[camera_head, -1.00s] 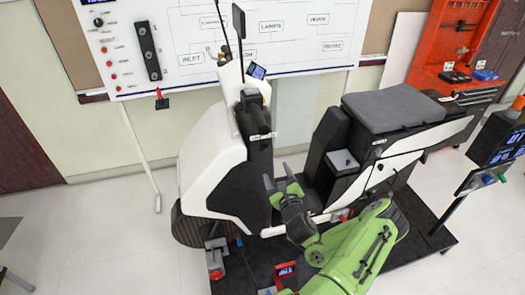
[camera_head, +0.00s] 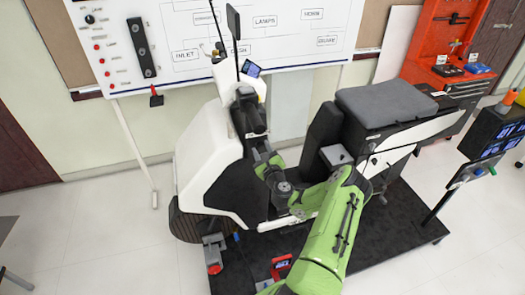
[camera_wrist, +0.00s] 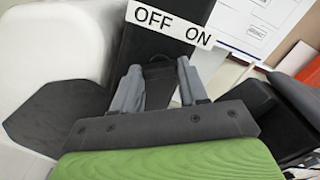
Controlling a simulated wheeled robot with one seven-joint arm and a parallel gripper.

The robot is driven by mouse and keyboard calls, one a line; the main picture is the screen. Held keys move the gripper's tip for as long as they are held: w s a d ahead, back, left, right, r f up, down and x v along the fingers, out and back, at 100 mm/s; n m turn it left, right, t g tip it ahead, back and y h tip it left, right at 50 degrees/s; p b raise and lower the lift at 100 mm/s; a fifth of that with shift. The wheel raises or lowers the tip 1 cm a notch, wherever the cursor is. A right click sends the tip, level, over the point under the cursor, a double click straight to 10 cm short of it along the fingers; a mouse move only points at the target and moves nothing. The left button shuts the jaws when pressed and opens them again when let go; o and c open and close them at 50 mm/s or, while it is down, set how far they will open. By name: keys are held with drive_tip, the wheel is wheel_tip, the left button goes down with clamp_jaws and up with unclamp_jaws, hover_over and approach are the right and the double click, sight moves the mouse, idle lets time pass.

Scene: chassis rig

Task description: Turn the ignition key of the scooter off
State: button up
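The white and black scooter (camera_head: 212,160) stands on a dark platform. Its front column carries a white OFF/ON label (camera_wrist: 168,22), seen large and tilted in the wrist view. Below the label, on the dark panel (camera_wrist: 150,45), a small dark shape shows between my fingers; I cannot tell whether it is the ignition key or which way it points. My gripper (camera_wrist: 160,85) faces this panel with its two grey fingers apart, on either side of that shape. In the head view my gripper (camera_head: 262,156) is close to the column, and the key cannot be made out.
The scooter's grey seat (camera_head: 385,105) and a small box with a light top (camera_head: 336,156) are right of my gripper. A labelled white board (camera_head: 290,30) stands behind. A red tool station (camera_head: 440,55) is at the back right.

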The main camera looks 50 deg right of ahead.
drive_tip(key=c, duration=0.5)
drive_tip(key=shift+n, duration=0.3)
drive_tip(key=n+b, duration=0.5)
drive_tip(key=shift+f, duration=0.2)
drive_tip(key=n+b, duration=0.3)
drive_tip(key=shift+n+b, duration=0.3)
drive_tip(key=shift+r+n+b, duration=0.1)
drive_tip(key=shift+n+b, duration=1.2)
drive_tip(key=shift+n, duration=0.1)
drive_tip(key=o, duration=1)
